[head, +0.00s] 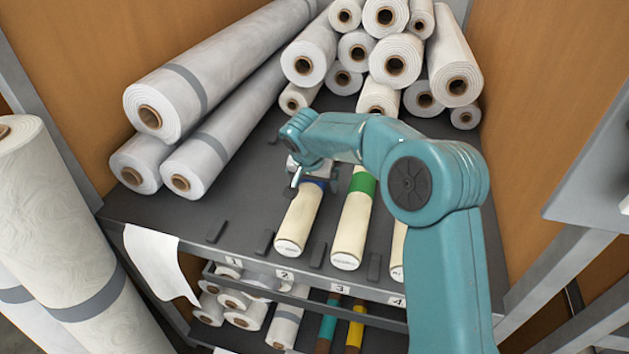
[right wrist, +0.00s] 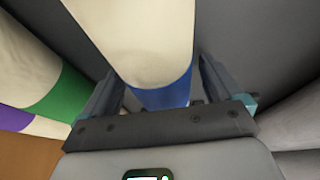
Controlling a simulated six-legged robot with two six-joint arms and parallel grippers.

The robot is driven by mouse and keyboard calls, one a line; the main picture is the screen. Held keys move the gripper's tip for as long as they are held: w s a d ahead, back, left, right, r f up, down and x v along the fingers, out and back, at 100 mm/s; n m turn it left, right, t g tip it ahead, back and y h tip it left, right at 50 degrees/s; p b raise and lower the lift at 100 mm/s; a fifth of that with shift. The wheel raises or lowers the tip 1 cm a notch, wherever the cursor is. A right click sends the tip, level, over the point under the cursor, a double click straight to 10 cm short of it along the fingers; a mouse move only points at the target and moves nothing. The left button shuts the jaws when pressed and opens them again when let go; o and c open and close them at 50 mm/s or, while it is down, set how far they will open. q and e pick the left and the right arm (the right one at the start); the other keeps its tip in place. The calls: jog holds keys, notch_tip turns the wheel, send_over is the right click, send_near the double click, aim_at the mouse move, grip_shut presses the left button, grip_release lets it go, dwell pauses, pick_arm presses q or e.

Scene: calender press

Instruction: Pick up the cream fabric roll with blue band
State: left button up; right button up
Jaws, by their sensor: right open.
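The cream fabric roll with blue band (head: 299,222) lies on the dark shelf near the label 2, its near end toward the shelf's front edge. Its blue band is partly hidden behind my right gripper (head: 302,178) in the head view. In the right wrist view the cream roll (right wrist: 140,38) runs between the two fingers of my right gripper (right wrist: 160,76), with the blue band (right wrist: 165,95) close to the palm. The fingers stand open on either side of the roll. I cannot tell whether either finger touches it. My left gripper is not in view.
A cream roll with a green band (head: 350,222) lies just right, and another cream roll (head: 398,248) is mostly behind my arm. Small dark dividers (head: 265,242) separate the rolls. Large white rolls (head: 215,70) lie left; several more are stacked at the back.

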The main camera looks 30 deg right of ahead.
jog(key=c, duration=1.4)
jog(key=shift+o, duration=0.2)
